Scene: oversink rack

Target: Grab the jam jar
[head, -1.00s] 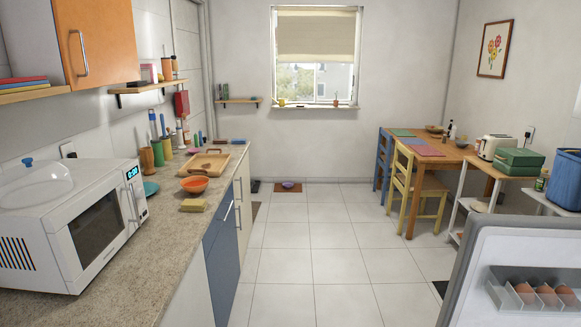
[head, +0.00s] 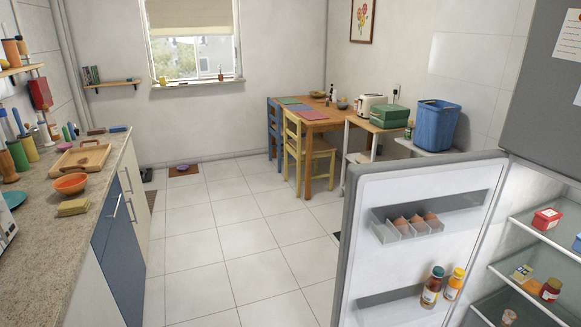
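Neither of my grippers is in the head view. A small dark red jar with a pale label and a lid (head: 551,289), which looks like the jam jar, stands on a middle shelf (head: 515,277) of the open fridge at the right. It is near the right edge of the picture, beside a yellow and orange packet (head: 523,272). Its label is too small to read. The fridge door (head: 360,235) stands open to the left of the shelves.
The door holds an egg rack (head: 408,228) and two bottles, one brown (head: 432,286) and one orange (head: 454,283). A red tub (head: 546,219) sits on the upper shelf. The counter (head: 60,225) runs along the left.

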